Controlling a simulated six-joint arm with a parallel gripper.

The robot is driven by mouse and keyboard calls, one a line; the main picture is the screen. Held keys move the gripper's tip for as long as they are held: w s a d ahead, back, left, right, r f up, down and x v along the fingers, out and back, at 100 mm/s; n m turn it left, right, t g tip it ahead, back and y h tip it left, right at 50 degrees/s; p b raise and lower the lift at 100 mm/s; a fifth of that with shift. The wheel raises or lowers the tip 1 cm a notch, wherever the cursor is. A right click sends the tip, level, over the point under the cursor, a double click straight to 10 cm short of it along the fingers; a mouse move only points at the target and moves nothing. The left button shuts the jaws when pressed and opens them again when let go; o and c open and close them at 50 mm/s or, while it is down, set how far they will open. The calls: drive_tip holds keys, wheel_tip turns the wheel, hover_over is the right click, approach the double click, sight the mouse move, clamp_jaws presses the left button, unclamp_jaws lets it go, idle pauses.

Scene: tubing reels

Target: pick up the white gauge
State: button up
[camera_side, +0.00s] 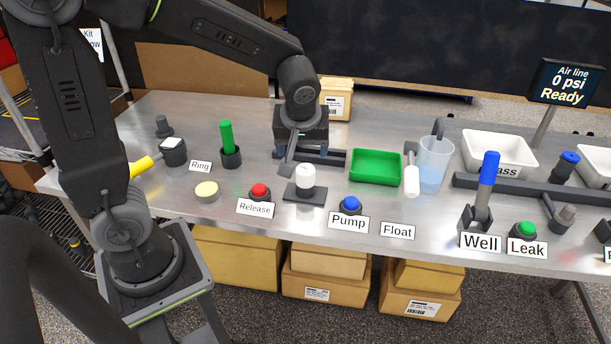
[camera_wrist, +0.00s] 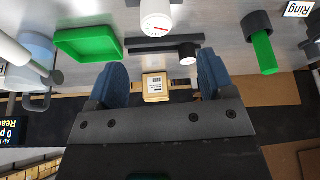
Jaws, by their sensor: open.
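The white gauge (camera_side: 305,176) stands upright on a small dark plate in the side view, between the red and blue buttons. In the wrist view a white dial with a red needle (camera_wrist: 155,18) shows at the top edge, partly cut off; it looks like the gauge's face. My gripper (camera_wrist: 160,75) is open and empty, its two dark blue fingers spread apart. In the side view my gripper (camera_side: 300,148) is above and behind the gauge, not touching it. Its fingers are only partly visible there.
A green tray (camera_side: 376,167) lies right of my gripper, with a water jug (camera_side: 433,165) beyond it. A green peg in a dark cup (camera_side: 230,157) stands left. Red (camera_side: 260,191) and blue (camera_side: 350,205) buttons flank the gauge. Dark bars (camera_wrist: 165,43) lie behind it.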

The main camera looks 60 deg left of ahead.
sight(303, 165)
drive_tip(key=x, duration=0.7)
drive_tip(key=shift+s+d, duration=0.1)
drive_tip(key=shift+w+x, duration=0.2)
drive_tip(key=shift+x, duration=2.55)
drive_tip(key=shift+d, duration=0.1)
drive_tip(key=shift+r, duration=0.1)
drive_tip(key=c, duration=1.1)
drive_tip(key=shift+r, duration=0.4)
drive_tip(key=r, duration=0.3)
drive_tip(key=shift+s+a+r, duration=0.15)
drive_tip(key=shift+a+r, duration=0.1)
drive_tip(key=shift+r, duration=0.15)
drive_tip(key=s+a+r, duration=0.6)
drive_tip(key=a, duration=0.3)
drive_tip(key=shift+s+r, duration=0.2)
drive_tip(key=shift+s, duration=0.15)
